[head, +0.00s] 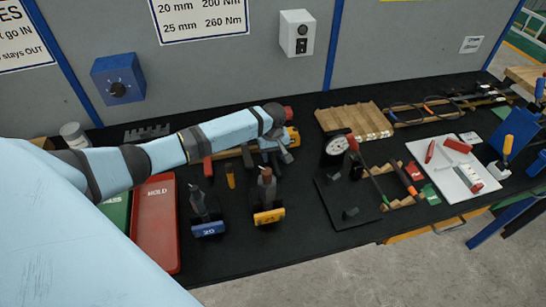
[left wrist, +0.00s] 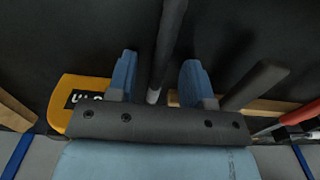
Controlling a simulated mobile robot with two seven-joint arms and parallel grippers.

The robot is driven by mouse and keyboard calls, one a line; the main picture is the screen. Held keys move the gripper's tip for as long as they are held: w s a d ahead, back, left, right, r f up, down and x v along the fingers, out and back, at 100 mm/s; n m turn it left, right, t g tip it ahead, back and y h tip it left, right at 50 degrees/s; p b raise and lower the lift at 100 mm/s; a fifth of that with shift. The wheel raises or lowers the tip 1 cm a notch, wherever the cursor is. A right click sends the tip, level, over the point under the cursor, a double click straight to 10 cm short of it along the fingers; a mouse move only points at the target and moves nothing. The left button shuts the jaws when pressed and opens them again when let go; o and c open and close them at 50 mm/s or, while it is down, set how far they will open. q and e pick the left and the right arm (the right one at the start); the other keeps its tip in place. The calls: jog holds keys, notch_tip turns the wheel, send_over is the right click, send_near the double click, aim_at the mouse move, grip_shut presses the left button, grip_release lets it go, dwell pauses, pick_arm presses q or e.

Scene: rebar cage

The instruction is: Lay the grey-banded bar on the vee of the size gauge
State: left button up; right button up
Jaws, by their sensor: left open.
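My left gripper (head: 283,152) is above the back middle of the bench in the head view. In the left wrist view its two blue fingers (left wrist: 160,62) are apart. A dark bar (left wrist: 168,35) with a lighter grey part near its lower end (left wrist: 153,96) lies between and beyond them; I cannot tell whether they touch it. A second dark bar (left wrist: 253,86) slants right of the fingers. A round white dial (head: 337,145) stands beside a black plate (head: 340,210) with small dark blocks; I cannot make out a vee. My right gripper is out of view.
Two upright tools stand in blue (head: 209,229) and yellow (head: 269,216) holders in front of my gripper. A red tray (head: 155,225) and green tray (head: 116,211) lie left. A wooden rack (head: 352,121) and white board (head: 458,181) are right. Black bench shows between the holders and plate.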

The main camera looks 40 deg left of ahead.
aim_at(273, 156)
pick_arm(q)
grip_shut()
jog(key=shift+r, duration=0.1)
notch_tip(273, 156, up, 20)
jog(key=b, duration=0.1)
dwell(0.4)
